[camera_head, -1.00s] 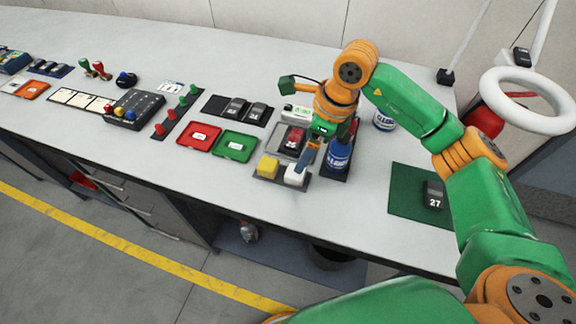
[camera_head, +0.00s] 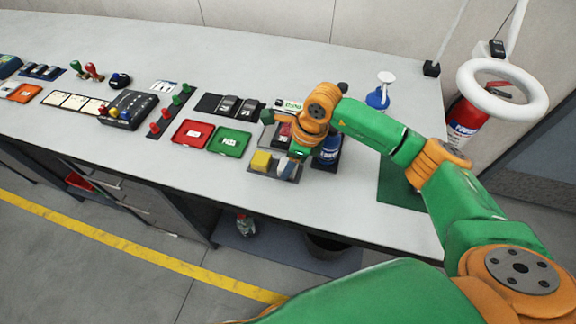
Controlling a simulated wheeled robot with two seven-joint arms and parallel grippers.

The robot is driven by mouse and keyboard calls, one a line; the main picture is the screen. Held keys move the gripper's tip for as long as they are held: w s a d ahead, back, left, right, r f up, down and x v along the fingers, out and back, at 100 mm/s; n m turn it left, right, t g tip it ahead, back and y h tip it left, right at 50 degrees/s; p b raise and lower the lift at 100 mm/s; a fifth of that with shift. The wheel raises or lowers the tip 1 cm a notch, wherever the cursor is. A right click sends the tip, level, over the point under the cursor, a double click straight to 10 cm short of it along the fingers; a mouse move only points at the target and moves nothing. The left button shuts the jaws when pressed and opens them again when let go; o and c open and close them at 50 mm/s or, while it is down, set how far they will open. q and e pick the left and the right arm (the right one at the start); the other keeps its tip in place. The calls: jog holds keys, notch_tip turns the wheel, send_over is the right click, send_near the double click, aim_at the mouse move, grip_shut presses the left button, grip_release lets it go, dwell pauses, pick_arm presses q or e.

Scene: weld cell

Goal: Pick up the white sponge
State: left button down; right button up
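The white sponge (camera_head: 283,168) sits at the front edge of the workbench on a dark grey tray (camera_head: 272,176), to the right of a yellow sponge (camera_head: 261,161). My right gripper (camera_head: 288,169) points down at the white sponge, right over it or against it, and hides much of it. The fingers are small and partly covered by my wrist, so I cannot tell whether they are open or closed on the sponge. My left gripper is not in view.
A green tray (camera_head: 229,142) and a red tray (camera_head: 192,133) lie to the left. Bare bench lies in front of the trays.

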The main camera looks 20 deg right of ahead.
aim_at(284, 165)
grip_shut()
jog(key=shift+w+r+b, duration=0.1)
jog(key=shift+r+b, duration=0.2)
jog(key=r, duration=0.1)
jog(key=r+b, duration=0.1)
jog(key=r, duration=0.1)
jog(key=shift+s+a+b, duration=0.1)
jog(key=shift+s+b, duration=0.2)
jog(key=s+a+r+b, duration=0.3)
jog(key=s+r, duration=0.6)
jog(key=s, duration=0.3)
jog(key=shift+s+a+r, duration=0.25)
jog(key=shift+s+a, duration=0.15)
jog(key=shift+a, duration=0.25)
